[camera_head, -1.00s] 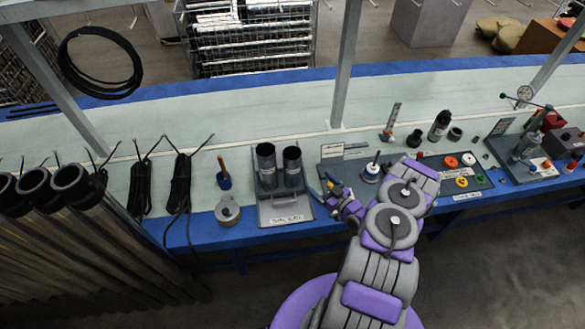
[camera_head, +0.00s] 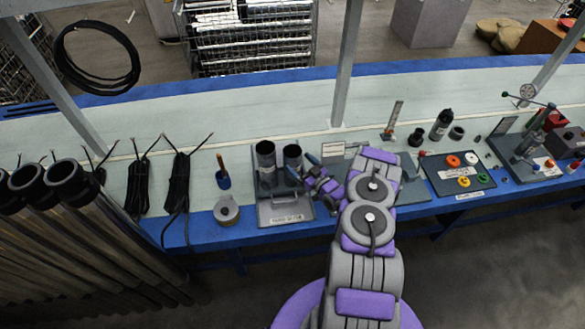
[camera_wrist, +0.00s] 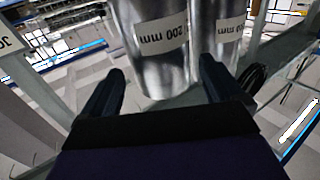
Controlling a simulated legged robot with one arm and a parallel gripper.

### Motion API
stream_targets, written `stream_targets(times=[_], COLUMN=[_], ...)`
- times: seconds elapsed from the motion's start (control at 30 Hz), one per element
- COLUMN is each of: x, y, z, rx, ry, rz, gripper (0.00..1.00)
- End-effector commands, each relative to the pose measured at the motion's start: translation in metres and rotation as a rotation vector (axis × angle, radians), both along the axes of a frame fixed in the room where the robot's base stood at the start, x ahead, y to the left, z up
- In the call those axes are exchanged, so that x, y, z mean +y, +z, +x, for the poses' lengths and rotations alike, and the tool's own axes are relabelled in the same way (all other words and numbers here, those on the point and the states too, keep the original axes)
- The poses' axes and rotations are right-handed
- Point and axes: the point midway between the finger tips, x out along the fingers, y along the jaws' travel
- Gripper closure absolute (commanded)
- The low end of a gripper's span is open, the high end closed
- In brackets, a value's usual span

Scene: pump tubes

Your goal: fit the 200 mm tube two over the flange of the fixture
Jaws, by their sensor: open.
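Two dark metallic tubes stand upright side by side on a grey tray (camera_head: 266,211), a left tube (camera_head: 266,163) and a right tube (camera_head: 292,157). The wrist view shows them close up with upside-down labels; the nearer tube (camera_wrist: 152,58) reads 200 mm. I cannot tell which is tube two. My gripper (camera_head: 302,167) is open beside the right tube. In the wrist view my gripper (camera_wrist: 161,70) has its fingers on either side of the nearer tube, with no clear contact. My arm hides part of the board to the right; I cannot make out the flange.
Black cable bundles (camera_head: 178,190) lie further left. A dark board (camera_head: 458,172) with coloured rings is on the right. A bench post (camera_head: 345,70) rises behind.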

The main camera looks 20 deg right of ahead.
Motion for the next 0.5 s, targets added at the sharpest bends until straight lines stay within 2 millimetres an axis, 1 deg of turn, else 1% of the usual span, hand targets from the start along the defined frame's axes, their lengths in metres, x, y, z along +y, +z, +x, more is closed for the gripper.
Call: stream_targets(times=[0.3, 0.4, 0.5], x=[0.011, 0.012, 0.012], y=[-0.002, -0.001, 0.000], z=[0.040, 0.047, 0.049], rx=[0.002, 0.002, 0.001], ry=[0.004, 0.001, 0.000], rz=[-0.001, 0.000, 0.002], gripper=[0.06, 0.06, 0.06])
